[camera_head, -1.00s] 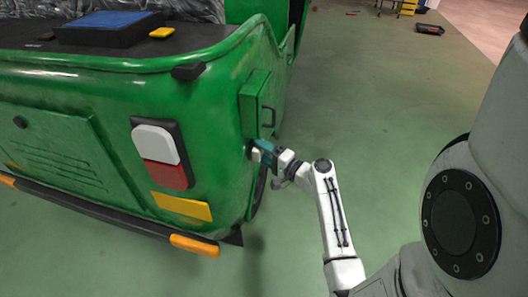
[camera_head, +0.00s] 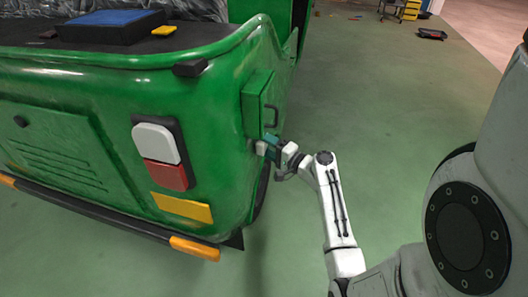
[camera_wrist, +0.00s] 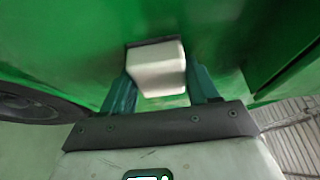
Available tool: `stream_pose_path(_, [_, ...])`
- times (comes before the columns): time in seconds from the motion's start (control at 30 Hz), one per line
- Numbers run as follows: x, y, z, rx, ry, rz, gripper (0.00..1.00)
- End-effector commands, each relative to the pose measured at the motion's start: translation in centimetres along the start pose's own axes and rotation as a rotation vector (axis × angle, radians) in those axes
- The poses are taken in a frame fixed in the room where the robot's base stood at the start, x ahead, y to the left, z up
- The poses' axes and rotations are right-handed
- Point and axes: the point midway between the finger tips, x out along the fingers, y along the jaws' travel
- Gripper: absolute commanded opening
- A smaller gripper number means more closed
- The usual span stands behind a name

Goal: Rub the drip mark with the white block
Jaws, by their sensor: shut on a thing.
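The white block (camera_wrist: 157,68) sits between the two teal fingers of my gripper (camera_wrist: 160,84) in the wrist view, and the gripper is shut on it. A dark strip (camera_wrist: 153,41) runs along the block's far edge, against or very close to the green side panel (camera_wrist: 70,55). In the head view my gripper (camera_head: 268,148) is at the rickshaw's side, just below the green box with a handle (camera_head: 258,103). The block (camera_head: 260,148) shows only as a small pale patch there. I cannot make out the drip mark; the block or gripper may hide it.
The green rickshaw (camera_head: 100,90) fills the left, with a rear light (camera_head: 156,138) and an orange-ended bumper (camera_head: 195,247). A dark wheel (camera_wrist: 35,103) is left of the gripper in the wrist view. Open green floor (camera_head: 390,110) lies to the right.

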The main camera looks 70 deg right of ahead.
Motion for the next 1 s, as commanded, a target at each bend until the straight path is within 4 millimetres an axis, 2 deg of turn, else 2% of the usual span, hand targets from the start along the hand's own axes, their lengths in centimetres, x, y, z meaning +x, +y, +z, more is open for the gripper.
stream_pose_path(0.17, [0.2,-0.1,-0.4,0.000,-0.001,0.000,0.35])
stream_pose_path(0.4, [0.5,-1.5,-0.4,0.000,-0.002,-0.001,0.35])
stream_pose_path(0.53, [0.5,-1.5,-0.2,0.001,-0.001,0.000,0.35])
stream_pose_path(1.0, [-0.6,-1.8,3.1,0.002,-0.006,-0.001,0.35])
